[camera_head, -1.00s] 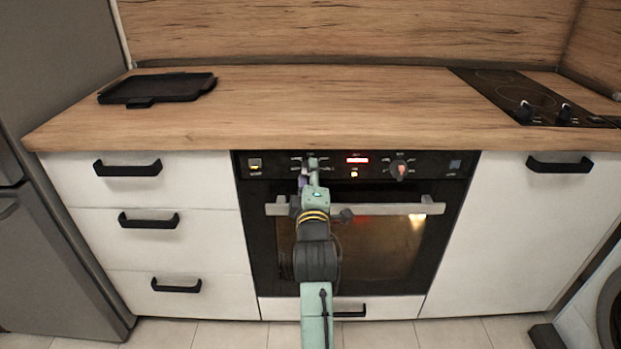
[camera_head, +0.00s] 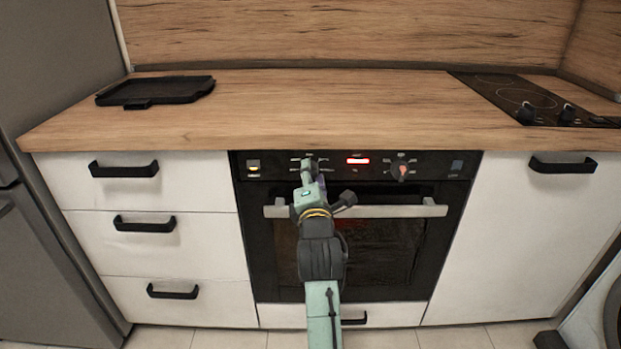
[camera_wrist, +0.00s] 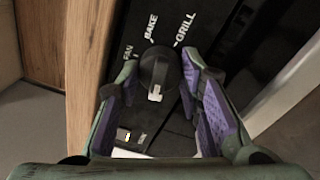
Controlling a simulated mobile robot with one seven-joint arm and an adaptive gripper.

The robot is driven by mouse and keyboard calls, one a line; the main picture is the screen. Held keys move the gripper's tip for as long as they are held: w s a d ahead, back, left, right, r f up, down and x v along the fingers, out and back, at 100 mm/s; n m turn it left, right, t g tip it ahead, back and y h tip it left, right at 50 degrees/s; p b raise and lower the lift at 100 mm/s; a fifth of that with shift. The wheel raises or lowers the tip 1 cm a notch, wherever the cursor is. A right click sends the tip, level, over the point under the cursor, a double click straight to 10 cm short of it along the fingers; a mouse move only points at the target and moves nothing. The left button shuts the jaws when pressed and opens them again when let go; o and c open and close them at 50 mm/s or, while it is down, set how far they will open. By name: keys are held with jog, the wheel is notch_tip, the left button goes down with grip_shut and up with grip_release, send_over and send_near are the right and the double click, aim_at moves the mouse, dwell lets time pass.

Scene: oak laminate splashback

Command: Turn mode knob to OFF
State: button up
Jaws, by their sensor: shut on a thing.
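The mode knob (camera_wrist: 158,70) is black and round with a pale pointer mark, and shows in the wrist view between my gripper's purple-padded fingers. Its pale mark faces the bottom of that view, away from the printed words FAN, BAKE and GRILL. The label at the mark is not readable. My gripper (camera_wrist: 161,66) is shut on the knob. In the head view my gripper (camera_head: 309,172) reaches the left knob of the oven's control panel (camera_head: 440,165) and hides most of that knob. The oven window (camera_head: 385,250) is dark.
A second knob (camera_head: 402,168) with a reddish mark sits right of the lit red display (camera_head: 358,160). The oven handle (camera_head: 400,211) runs below the panel, close to my wrist. The wooden worktop (camera_head: 330,110) above is mostly clear, with a black tray (camera_head: 160,91) at left.

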dwell(0.4)
jog(key=o, duration=1.2)
